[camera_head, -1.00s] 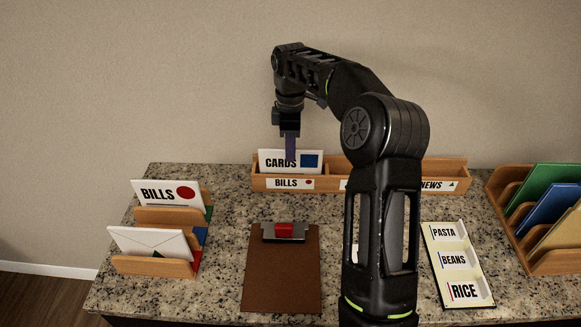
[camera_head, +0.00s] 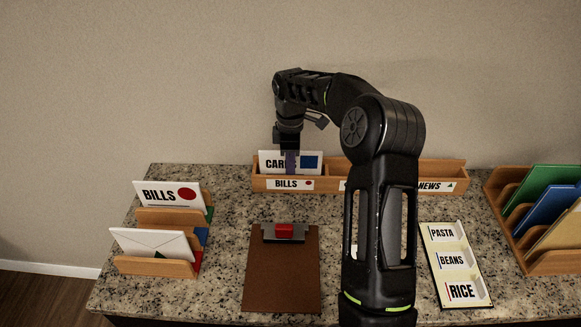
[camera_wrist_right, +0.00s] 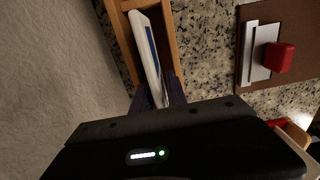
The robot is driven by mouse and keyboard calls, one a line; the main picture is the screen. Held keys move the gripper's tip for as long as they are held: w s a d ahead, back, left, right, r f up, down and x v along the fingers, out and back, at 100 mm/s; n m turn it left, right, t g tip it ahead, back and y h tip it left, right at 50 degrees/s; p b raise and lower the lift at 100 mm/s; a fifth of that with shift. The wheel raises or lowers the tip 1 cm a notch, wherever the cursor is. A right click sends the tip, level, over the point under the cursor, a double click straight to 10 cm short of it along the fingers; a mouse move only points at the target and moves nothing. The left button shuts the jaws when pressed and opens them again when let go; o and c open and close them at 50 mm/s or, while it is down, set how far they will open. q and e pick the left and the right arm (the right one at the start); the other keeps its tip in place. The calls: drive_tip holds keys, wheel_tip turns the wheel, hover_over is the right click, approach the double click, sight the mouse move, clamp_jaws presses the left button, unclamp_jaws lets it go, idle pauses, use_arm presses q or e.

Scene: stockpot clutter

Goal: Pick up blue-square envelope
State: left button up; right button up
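The blue-square envelope (camera_head: 275,163) is white, reads CARDS and has a blue square. It stands upright in the left compartment, labelled BILLS, of the long wooden tray (camera_head: 386,183) at the back. My right gripper (camera_head: 291,163) points down at its top edge, and a dark purple finger covers part of the lettering. In the right wrist view the envelope (camera_wrist_right: 147,55) runs between the two fingers, which are spread on either side of it. The gripper looks open; contact with the envelope cannot be made out. My left gripper is not in view.
A wooden rack (camera_head: 155,267) at left holds a BILLS envelope (camera_head: 160,195) and a plain white envelope (camera_head: 150,243). A brown clipboard (camera_head: 281,275) lies in front. A label board (camera_head: 455,265) and a folder rack (camera_head: 508,215) are at right. My right arm hides the tray's middle.

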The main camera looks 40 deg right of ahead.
clamp_jaws()
drive_tip(key=shift+r, duration=0.1)
idle(0.6)
wheel_tip(320, 180, up, 6)
drive_tip(key=shift+r+b, duration=0.25)
drive_tip(key=shift+b, duration=0.25)
wheel_tip(320, 180, up, 4)
drive_tip(key=shift+f+p, duration=0.25)
drive_tip(key=shift+p, duration=0.7)
drive_tip(key=shift+f, duration=0.1)
